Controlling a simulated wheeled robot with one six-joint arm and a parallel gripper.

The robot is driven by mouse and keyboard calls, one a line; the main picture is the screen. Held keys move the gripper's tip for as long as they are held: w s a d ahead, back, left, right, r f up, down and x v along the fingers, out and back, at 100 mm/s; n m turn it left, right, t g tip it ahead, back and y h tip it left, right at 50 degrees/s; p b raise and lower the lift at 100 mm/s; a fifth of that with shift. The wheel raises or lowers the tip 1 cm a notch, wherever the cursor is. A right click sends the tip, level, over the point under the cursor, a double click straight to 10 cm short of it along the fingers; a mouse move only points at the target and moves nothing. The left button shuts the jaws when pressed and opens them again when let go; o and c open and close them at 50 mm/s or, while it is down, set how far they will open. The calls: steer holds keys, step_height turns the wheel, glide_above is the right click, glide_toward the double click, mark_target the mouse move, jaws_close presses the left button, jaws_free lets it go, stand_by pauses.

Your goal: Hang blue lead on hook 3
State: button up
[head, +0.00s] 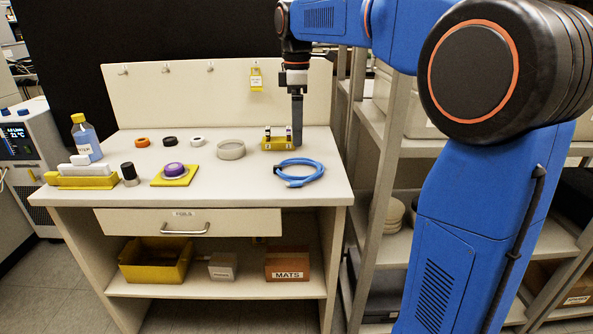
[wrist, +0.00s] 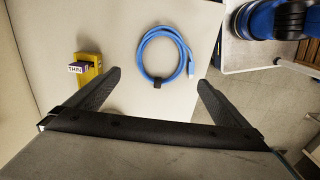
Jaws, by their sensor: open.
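The blue lead (head: 293,181) lies coiled flat on the front right of the bench top. In the wrist view the coil (wrist: 139,60) is a ring with a dark tie at its lower edge. My gripper (head: 298,142) points down over the back right of the bench, behind the lead. In the wrist view its two fingers (wrist: 159,80) are wide apart with nothing between them, and the coil lies below and beyond them. The back panel has a row of small hooks; the third from the left (head: 210,67) is empty. Hook numbers are not readable.
A yellow tag (head: 256,79) hangs on the rightmost visible hook. A yellow block holder (head: 270,146) stands beside my gripper. Shelving (head: 392,130) rises on the right.

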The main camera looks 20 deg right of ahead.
mark_target(297, 172)
step_height(297, 172, down, 12)
steer(key=shift+s+r, duration=0.1)
steer(key=shift+r, duration=0.1)
stand_by(0.4)
steer(key=shift+c, duration=0.3)
steer(key=c, duration=0.9)
